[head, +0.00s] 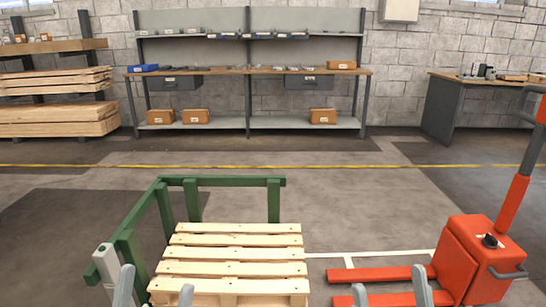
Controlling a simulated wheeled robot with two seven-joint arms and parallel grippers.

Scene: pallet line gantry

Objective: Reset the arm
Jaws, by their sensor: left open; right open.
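My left gripper (156,289) shows only as two grey fingertips at the bottom edge, spread apart and empty. In the picture they overlap the front left of a wooden pallet (235,254) on the floor. My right gripper (390,289) shows as two grey fingertips at the bottom edge, also apart with nothing between them. They appear in front of the red forks (383,273) of a pallet truck. The rest of both arms is out of view below, and I cannot tell how far the fingertips are from the pallet or forks.
A green frame (221,182) borders the pallet at its left and back. A red pallet truck (467,258) with a tall handle stands at right. A workbench (250,71) lines the back wall, with stacked planks (57,116) left. The middle floor is clear.

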